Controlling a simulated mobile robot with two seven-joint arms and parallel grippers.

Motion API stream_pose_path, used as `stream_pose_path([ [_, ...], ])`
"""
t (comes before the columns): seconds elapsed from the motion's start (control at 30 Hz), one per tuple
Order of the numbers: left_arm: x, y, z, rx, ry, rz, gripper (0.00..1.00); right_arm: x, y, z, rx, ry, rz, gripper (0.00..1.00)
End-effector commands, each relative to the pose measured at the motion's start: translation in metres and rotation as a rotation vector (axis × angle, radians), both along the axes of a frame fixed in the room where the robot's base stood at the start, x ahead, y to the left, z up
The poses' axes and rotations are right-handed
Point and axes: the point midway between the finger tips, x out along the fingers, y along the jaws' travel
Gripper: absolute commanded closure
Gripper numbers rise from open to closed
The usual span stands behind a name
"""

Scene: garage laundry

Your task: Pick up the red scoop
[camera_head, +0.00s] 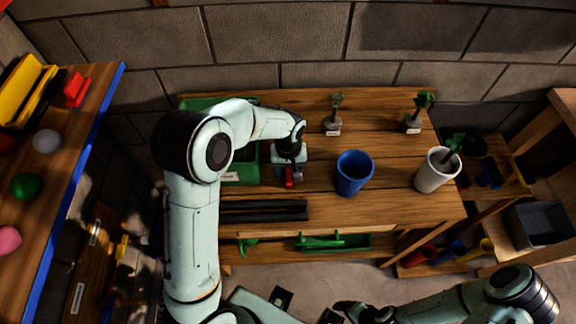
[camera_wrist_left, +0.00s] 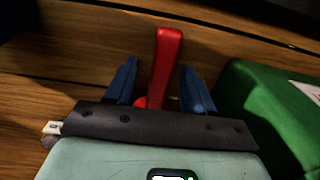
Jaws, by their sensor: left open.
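The red scoop (camera_wrist_left: 167,58) lies on the wooden workbench. In the left wrist view its handle stands between the two blue fingers of my left gripper (camera_wrist_left: 159,70), with a gap on each side. Its lower part is hidden behind my gripper's dark body. In the head view only a small red part of the scoop (camera_head: 289,176) shows below my left gripper (camera_head: 289,180). My left gripper is open around the handle. My right gripper (camera_head: 350,313) is at the bottom edge of the head view, away from the bench; its fingers are unclear.
A green bin (camera_wrist_left: 262,110) stands close to the right of my left gripper in the wrist view. On the bench (camera_head: 390,210) are a blue cup (camera_head: 354,173), a white pot (camera_head: 437,170) with a plant, two small seedlings and dark bars (camera_head: 265,211). A blue-edged shelf is at left.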

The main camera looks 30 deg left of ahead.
Motion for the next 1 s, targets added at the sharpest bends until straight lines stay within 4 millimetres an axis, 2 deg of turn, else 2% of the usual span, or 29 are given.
stream_pose_path([
  [0.1, 0.0, 0.0, -0.01, 0.0, 0.001, 0.0, 0.47, 0.0, 0.0, -0.001, 0.0, 0.0, 0.0, 0.1],
  [0.33, 0.0, 0.0, -0.011, 0.0, 0.0, 0.0, 0.47, 0.0, 0.0, -0.001, 0.0, 0.0, 0.0, 0.1],
  [0.37, 0.0, 0.0, -0.011, 0.0, 0.0, 0.0, 0.53, 0.0, 0.0, -0.001, 0.0, 0.0, 0.0, 0.1],
  [0.5, 0.0, 0.0, -0.011, 0.001, -0.001, -0.001, 0.99, 0.0, 0.0, -0.001, 0.0, 0.0, 0.0, 0.1],
  [0.83, 0.0, 0.0, -0.01, 0.0, -0.001, -0.001, 1.0, 0.0, 0.0, -0.001, 0.0, 0.0, 0.0, 0.1],
  [1.0, 0.001, 0.0, 0.002, 0.0, -0.004, 0.0, 1.0, 0.0, 0.0, 0.0, 0.0, 0.0, 0.0, 0.1],
])
